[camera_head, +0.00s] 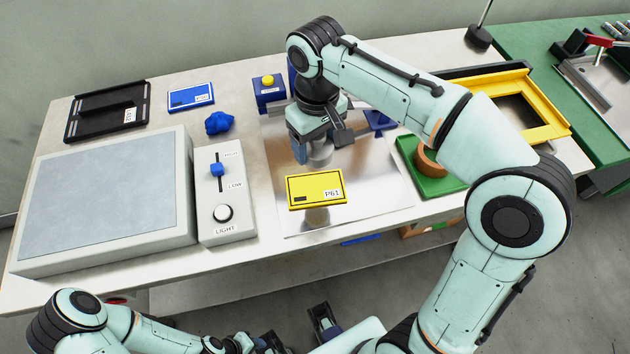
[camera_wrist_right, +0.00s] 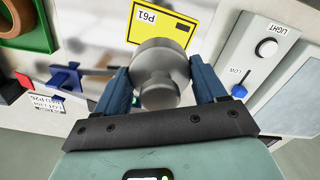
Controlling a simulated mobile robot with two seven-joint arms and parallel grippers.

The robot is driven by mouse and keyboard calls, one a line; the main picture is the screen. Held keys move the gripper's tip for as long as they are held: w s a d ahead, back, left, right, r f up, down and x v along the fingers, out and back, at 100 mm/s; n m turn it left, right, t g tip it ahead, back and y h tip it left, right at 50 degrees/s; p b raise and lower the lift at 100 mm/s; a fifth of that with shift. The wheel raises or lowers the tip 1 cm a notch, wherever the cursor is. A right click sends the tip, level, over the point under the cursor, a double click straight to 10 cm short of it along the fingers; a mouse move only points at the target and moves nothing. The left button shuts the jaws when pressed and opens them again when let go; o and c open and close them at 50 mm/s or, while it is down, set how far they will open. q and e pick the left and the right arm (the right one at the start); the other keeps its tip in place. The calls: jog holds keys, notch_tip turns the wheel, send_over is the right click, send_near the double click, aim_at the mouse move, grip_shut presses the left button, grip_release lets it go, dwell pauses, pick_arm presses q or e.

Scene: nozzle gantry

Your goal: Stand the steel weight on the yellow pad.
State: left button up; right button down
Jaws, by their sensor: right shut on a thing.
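The steel weight (camera_head: 320,155) is a grey cylinder with a knob, held by my right gripper (camera_head: 318,138). In the right wrist view the weight (camera_wrist_right: 158,65) sits between the two blue fingers (camera_wrist_right: 160,92), which are shut on it by its knob end. The yellow pad (camera_head: 316,190), labelled P61, lies on the shiny metal plate. In the head view the weight is just behind the pad, and not over its middle. The pad also shows beyond the weight in the right wrist view (camera_wrist_right: 175,27). My left gripper (camera_head: 298,333) is low at the bottom edge, partly cut off; its opening is unclear.
A control box (camera_head: 226,228) with a blue slider and a light button stands left of the plate (camera_head: 375,190). A large grey panel (camera_head: 105,200) is farther left. A green tray (camera_head: 428,182) with a brown ring is at right, near a yellow frame (camera_head: 545,115).

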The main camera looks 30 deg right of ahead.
aim_at(316, 188)
notch_tip(316, 188, down, 14)
jog(key=shift+w+r+b, duration=0.1)
jog(key=shift+r+b, duration=0.15)
jog(key=shift+b, duration=0.9)
jog(key=shift+f, duration=0.15)
jog(key=shift+c, duration=0.4)
grip_release()
notch_tip(316, 188, up, 12)
jog(key=shift+r+p, duration=0.15)
jog(key=shift+p, duration=1)
